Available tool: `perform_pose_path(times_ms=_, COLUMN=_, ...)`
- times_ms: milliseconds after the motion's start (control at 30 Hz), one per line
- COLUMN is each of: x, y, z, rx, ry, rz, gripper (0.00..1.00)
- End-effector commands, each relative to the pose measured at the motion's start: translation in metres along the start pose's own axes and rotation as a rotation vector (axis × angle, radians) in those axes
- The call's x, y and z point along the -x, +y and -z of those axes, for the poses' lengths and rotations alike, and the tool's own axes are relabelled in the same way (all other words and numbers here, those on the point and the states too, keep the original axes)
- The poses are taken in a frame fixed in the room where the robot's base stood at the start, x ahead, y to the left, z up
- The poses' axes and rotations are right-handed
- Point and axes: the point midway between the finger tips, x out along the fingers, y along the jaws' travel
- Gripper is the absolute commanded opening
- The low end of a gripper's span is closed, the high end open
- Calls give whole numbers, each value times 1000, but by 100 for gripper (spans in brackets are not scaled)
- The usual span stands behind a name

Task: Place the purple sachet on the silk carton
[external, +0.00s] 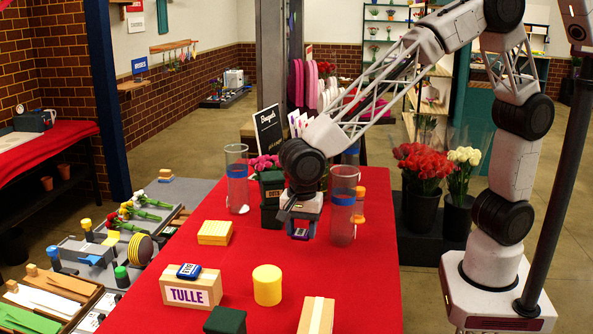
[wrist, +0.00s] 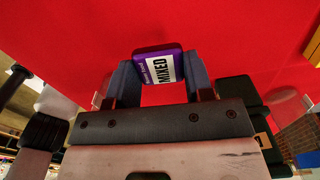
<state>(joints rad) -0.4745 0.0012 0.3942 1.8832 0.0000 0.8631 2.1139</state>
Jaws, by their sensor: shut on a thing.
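The purple sachet (wrist: 147,70), with a white label reading MIXED, is between the two fingertips of my gripper (wrist: 160,82) in the wrist view. My gripper is shut on it and holds it above the red table. In the external view my gripper (external: 302,226) hangs over the table beside a clear blue-banded cylinder; the sachet is hard to make out there. A dark green carton (external: 271,214) with a small label stands just left of my gripper. I cannot read surely which carton is the silk one.
A TULLE carton (external: 190,292) bears a blue sachet (external: 188,271). A yellow box (external: 215,233), a yellow cylinder (external: 267,285), another dark green box (external: 225,320) and a tan carton (external: 316,315) are nearby. Clear cylinders (external: 342,205) (external: 237,180) stand close to the arm.

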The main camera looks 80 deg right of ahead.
Motion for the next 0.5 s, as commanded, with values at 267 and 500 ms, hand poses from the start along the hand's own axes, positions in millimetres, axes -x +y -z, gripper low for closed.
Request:
perform_pose_path(times_ms=267, x=13, y=4, z=-42, rx=13, ry=-1, rz=1, gripper=26)
perform_pose_path(times_ms=500, x=32, y=14, z=-102, rx=27, ry=-1, rz=1, gripper=26)
